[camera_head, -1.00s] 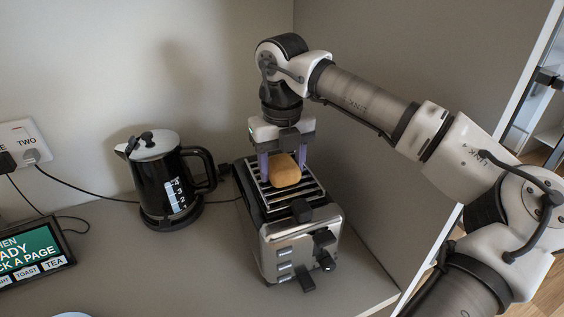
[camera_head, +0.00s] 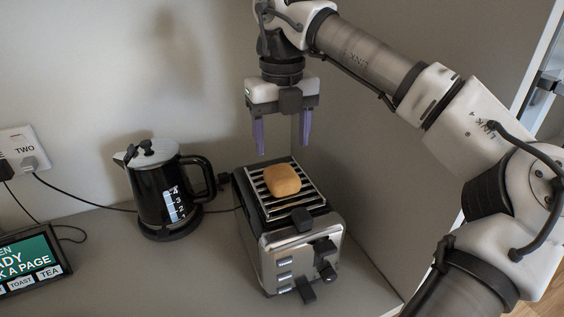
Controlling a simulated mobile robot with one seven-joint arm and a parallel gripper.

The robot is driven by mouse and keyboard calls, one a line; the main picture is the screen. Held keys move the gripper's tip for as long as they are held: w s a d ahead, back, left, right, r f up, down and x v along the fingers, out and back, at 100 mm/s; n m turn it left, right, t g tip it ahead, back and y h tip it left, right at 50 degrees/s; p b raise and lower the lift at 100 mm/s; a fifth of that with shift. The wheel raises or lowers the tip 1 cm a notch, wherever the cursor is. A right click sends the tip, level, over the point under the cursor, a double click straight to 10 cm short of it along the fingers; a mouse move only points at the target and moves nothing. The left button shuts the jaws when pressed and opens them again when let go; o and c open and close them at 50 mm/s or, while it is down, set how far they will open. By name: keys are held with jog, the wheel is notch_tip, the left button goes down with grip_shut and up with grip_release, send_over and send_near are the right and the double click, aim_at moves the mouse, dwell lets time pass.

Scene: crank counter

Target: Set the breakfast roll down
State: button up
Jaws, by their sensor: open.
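The breakfast roll (camera_head: 283,180) is a small golden-brown bun. It lies on the wire rack (camera_head: 309,198) on top of the silver and black toaster (camera_head: 290,250). My gripper (camera_head: 283,148) is open and empty, pointing down above the roll and slightly behind it. Its purple fingers are clear of the roll, with a visible gap between them and the rack.
A black kettle (camera_head: 160,190) with a grey lid stands left of the toaster. A tablet screen (camera_head: 30,262) lies at the far left, below a wall socket (camera_head: 25,150) with cables. Bare counter (camera_head: 180,275) lies in front of the kettle.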

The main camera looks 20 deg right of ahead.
notch_tip(320, 180, up, 4)
jog(key=shift+f, duration=0.1)
